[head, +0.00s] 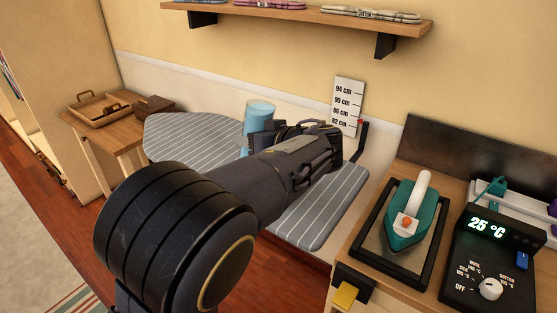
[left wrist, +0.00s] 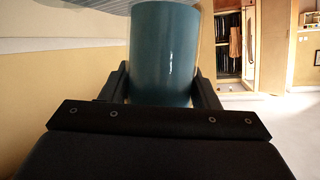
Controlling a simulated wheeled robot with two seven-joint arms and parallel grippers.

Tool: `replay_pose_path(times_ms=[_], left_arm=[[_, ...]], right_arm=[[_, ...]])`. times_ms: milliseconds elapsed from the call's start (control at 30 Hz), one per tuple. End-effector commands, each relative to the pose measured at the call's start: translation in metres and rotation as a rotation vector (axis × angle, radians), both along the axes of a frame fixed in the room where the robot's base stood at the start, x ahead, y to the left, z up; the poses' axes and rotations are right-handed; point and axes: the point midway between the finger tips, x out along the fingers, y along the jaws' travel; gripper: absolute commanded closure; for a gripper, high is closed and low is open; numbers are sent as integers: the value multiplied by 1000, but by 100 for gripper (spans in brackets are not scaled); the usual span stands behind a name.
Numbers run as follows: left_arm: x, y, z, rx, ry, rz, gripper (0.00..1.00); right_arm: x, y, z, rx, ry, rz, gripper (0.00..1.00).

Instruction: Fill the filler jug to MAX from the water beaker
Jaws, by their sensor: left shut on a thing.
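A plain blue cylindrical vessel (head: 260,112) stands upright above the striped ironing board (head: 190,135) in the head view. I cannot tell from its look whether it is the water beaker or the filler jug; no MAX mark or water level shows. My left gripper (head: 262,140) is shut around its lower part. No second vessel is clearly visible. My right gripper is not in view.
A teal iron (head: 412,222) stands on a black-framed rest (head: 363,249) at the right. Beside it is a black control box (head: 490,262) reading 25 °C. A height scale (head: 347,105) stands behind the board. A side table (head: 118,135) holds trays; a shelf (head: 290,20) is above.

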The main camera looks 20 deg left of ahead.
Motion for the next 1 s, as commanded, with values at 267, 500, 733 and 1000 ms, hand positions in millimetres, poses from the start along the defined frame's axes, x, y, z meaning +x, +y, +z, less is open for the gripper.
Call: replay_pose_path(times_ms=[267, 500, 733, 1000], left_arm=[[-1, 1, -9, 25, 22, 0, 81], [-2, 3, -16, 44, 39, 0, 81], [-3, 4, -24, 62, 57, 0, 81], [-4, 5, -33, 83, 77, 0, 81]], right_arm=[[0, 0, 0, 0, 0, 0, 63], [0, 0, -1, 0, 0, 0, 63], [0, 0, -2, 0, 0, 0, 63], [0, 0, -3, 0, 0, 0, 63]])
